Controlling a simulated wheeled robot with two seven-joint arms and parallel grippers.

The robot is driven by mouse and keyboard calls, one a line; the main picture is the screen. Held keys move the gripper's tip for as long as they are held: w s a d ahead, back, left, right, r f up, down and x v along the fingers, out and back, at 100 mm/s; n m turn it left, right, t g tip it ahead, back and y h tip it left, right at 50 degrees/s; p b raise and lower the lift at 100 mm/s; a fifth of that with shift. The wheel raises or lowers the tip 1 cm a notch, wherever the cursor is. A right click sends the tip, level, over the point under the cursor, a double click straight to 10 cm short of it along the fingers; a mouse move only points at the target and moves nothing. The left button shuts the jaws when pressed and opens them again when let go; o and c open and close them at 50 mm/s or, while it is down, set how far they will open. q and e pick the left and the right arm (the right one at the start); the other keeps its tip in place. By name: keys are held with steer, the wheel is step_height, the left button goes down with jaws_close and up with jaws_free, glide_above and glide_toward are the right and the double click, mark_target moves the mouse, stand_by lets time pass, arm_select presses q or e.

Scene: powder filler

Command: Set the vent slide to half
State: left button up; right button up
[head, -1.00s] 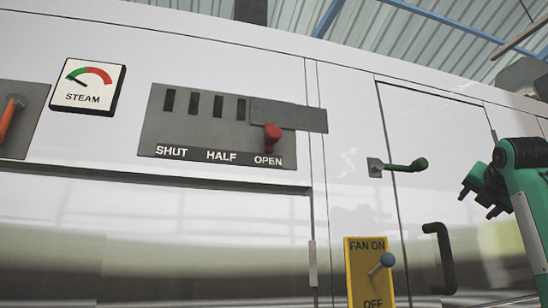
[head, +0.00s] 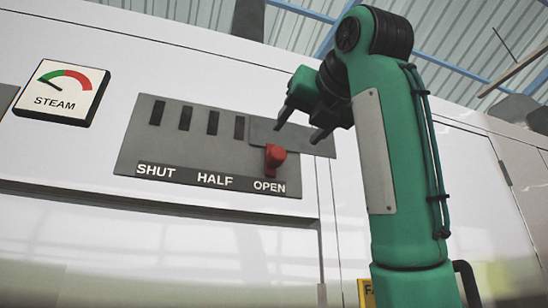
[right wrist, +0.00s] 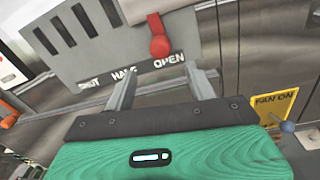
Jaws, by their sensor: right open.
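The vent slide is a grey plate (head: 145,140) with several dark slots and the labels SHUT, HALF and OPEN. Its red knob (head: 274,157) stands above OPEN, at the right end; the knob also shows in the right wrist view (right wrist: 158,36). A darker sliding panel (head: 300,137) extends right from the knob, past the plate's edge, leaving the slots uncovered. My right gripper (head: 301,125) is open and empty, just above and right of the knob in the head view. In the right wrist view its two fingers (right wrist: 163,85) point toward the plate, short of the knob. My left gripper is not in view.
A steam gauge (head: 62,92) is left of the plate. An orange handle (right wrist: 9,122) is at the left there. The panel face below the slide is flat.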

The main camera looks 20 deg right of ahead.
mark_target(279, 152)
steer(key=w+p, duration=0.1)
steer(key=w, duration=0.2)
steer(key=w+p, duration=0.2)
steer(key=w, duration=0.2)
steer(key=w+a+p, duration=0.1)
steer(key=w, duration=0.2)
steer(key=shift+w+r, duration=0.1)
steer(key=shift+w, duration=0.15)
steer(key=shift+w+p, duration=0.45)
steer(key=shift+w, duration=0.4)
